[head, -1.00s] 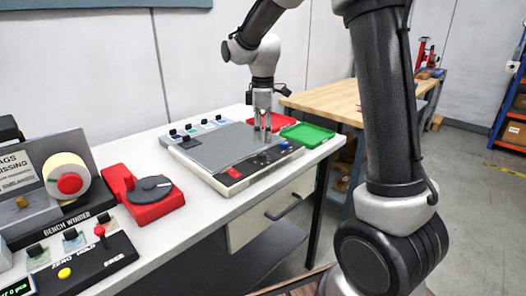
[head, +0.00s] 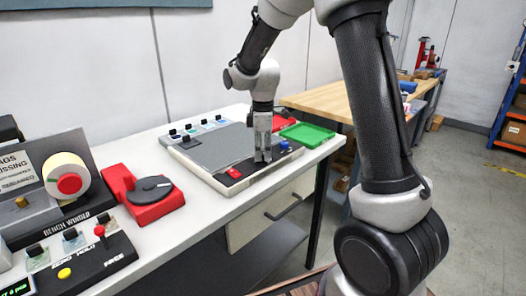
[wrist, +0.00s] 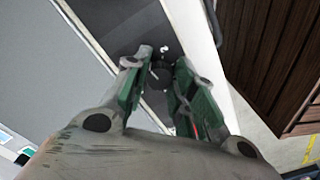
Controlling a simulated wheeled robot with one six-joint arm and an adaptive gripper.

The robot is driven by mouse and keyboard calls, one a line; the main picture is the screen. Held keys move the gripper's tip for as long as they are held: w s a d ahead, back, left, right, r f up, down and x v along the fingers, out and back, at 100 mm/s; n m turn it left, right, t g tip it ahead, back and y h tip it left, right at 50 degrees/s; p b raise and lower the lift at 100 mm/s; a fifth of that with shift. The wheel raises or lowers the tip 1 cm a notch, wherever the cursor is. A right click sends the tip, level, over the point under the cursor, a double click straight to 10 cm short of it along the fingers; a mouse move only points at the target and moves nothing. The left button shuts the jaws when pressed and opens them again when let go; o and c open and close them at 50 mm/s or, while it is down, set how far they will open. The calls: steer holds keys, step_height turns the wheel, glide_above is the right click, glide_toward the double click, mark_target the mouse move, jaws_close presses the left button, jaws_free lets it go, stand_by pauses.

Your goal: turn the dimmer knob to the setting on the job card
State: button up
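My gripper (head: 262,156) is low over the dark front strip of the grey-topped panel (head: 205,152), fingers pointing down. In the wrist view my gripper (wrist: 164,66) has its two green-padded fingers apart. A small dark knob (wrist: 162,72) with white marks near it on the black strip shows between and just beyond the fingertips. I cannot tell whether the fingers touch it. In the head view the fingers hide this knob. I cannot pick out the job card or read the knob's setting.
A green tray (head: 307,134) and a red tray (head: 284,121) lie to the right. The bench winder (head: 65,183) and a red unit with a dark disc (head: 150,190) stand left.

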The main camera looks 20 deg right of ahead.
steer(key=shift+m, duration=0.3)
steer(key=m, duration=0.9)
steer(key=shift+a, duration=0.1)
steer(key=m, duration=0.9)
steer(key=shift+a+m, duration=0.1)
steer(key=shift+m, duration=0.6)
steer(key=o, duration=1)
steer(key=shift+o, duration=0.2)
